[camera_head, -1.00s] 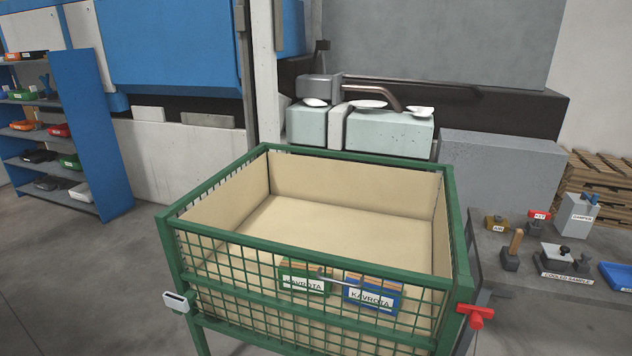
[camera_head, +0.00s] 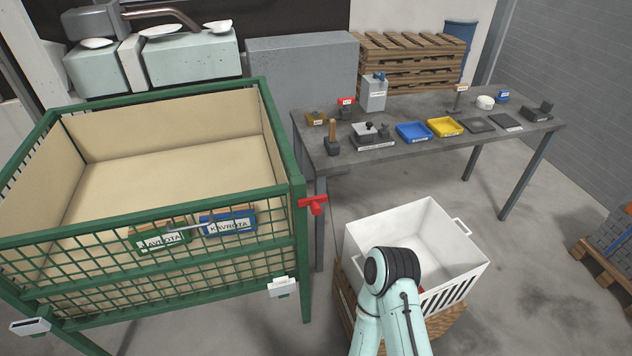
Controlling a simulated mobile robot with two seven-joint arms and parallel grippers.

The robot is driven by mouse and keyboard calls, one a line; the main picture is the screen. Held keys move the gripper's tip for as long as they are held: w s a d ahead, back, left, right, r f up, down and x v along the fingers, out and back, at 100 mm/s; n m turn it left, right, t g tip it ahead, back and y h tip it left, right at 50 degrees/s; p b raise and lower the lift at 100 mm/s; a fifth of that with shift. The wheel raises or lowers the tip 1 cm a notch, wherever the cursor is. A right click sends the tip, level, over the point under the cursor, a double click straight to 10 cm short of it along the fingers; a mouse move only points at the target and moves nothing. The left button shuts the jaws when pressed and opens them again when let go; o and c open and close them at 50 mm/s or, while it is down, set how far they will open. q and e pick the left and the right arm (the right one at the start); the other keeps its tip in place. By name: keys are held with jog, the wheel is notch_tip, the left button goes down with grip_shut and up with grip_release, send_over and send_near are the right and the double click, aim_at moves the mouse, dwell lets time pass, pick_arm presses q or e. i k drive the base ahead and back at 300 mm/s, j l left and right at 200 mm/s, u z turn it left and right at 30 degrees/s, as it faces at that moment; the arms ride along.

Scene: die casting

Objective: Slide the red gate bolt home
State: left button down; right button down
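The red gate bolt (camera_head: 313,204) sits on the right front corner post of the green mesh crate (camera_head: 292,160). Its red handle sticks out to the right of the post. I cannot tell how far the bolt is in. A white latch-like fitting (camera_head: 282,287) sits lower on the crate's front, left of the post. My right arm comes up from the bottom, right of the crate, in front of a white bin. My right gripper is hidden behind the arm or cannot be made out. My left gripper is not in view.
The white slotted bin (camera_head: 455,262) stands on a wooden pallet right of the crate. A grey workbench (camera_head: 400,150) with small trays and tools stands behind it. Blue and green labelled boxes show at the crate's front.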

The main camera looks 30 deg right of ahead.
aim_at(314, 201)
jog(key=i+l+z, duration=0.1)
jog(key=z, duration=0.8)
